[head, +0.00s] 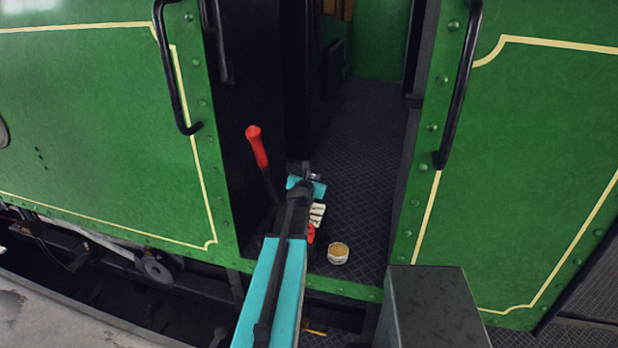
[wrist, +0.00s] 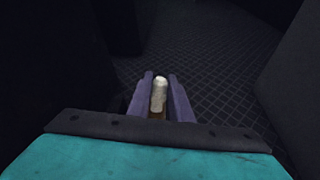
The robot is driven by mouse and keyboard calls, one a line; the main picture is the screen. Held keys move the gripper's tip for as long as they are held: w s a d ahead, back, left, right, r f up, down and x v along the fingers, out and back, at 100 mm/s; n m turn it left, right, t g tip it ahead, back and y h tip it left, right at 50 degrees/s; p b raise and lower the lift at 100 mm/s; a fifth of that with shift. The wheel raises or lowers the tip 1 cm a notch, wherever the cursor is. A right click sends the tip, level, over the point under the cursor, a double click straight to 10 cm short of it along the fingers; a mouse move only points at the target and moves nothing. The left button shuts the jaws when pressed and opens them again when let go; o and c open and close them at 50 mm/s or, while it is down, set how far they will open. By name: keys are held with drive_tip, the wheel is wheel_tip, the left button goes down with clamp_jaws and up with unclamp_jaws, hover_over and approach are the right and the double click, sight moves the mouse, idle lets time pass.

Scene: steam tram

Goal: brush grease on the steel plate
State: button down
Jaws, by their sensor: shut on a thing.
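My gripper (wrist: 160,80) is shut on a pale, blunt-ended thing with a brown lower part (wrist: 160,97), which looks like the brush. It points forward over dark chequered floor and touches nothing that I can see. In the head view my gripper (head: 314,177) is inside the cab doorway, beyond the turquoise arm, and the brush cannot be made out. A small pale tin with a tan filling (head: 338,253), perhaps the grease, stands on the doorway floor, nearer than the gripper and to its right. I cannot tell which surface is the steel plate.
A red-handled lever (head: 257,147) rises left of the gripper. A white glove-like thing (head: 317,214) and a small red thing (head: 311,233) lie beside my arm. Black handrails (head: 460,85) flank the doorway. A grey block (head: 435,305) stands at front right. The chequered floor (head: 365,150) further in is clear.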

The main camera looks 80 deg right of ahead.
drive_tip(key=shift+s+a+f, duration=0.1)
drive_tip(key=shift+s+a, duration=0.05)
drive_tip(key=shift+s, duration=0.45)
drive_tip(key=shift+s+a, duration=0.1)
drive_tip(key=shift+s, duration=0.5)
drive_tip(key=shift+w+d+b, duration=0.2)
drive_tip(key=shift+w+b, duration=0.7)
drive_tip(key=shift+b, duration=0.2)
drive_tip(key=shift+w+d+b, duration=0.2)
drive_tip(key=shift+w+b, duration=0.55)
drive_tip(key=shift+w, duration=0.35)
drive_tip(key=shift+w, duration=0.1)
drive_tip(key=shift+w+d+b, duration=0.2)
drive_tip(key=shift+w+b, duration=0.4)
drive_tip(key=shift+w, duration=0.3)
drive_tip(key=shift+w+d+b, duration=0.15)
drive_tip(key=shift+w+b, duration=0.4)
drive_tip(key=shift+w, duration=0.35)
